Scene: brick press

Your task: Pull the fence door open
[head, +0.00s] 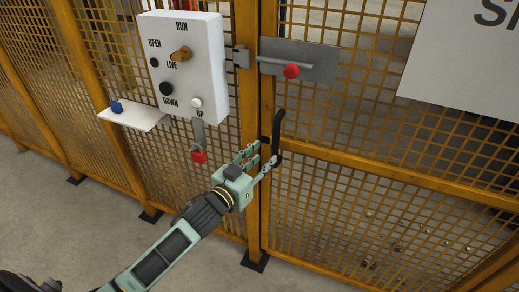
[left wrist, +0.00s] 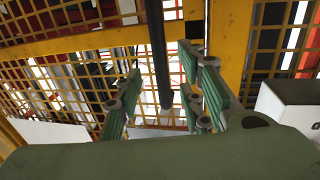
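The fence door (head: 385,167) is a yellow-framed mesh panel to the right of a yellow post, and it looks closed. A black upright handle (head: 278,130) sits on its left edge. My left gripper (head: 263,158) is open just in front of the handle's lower part, its fingers pointing toward it. In the left wrist view the handle (left wrist: 157,55) hangs down between the two spread fingers of my left gripper (left wrist: 165,92), with gaps showing on both sides. I cannot tell how deep between the fingers it lies. My right gripper is not in view.
A grey latch plate (head: 320,60) with a red knob (head: 291,71) spans the door's upper left. A white control box (head: 205,70), a hanging red padlock (head: 199,156) and a white shelf (head: 140,118) are left of the post. The floor in front is clear.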

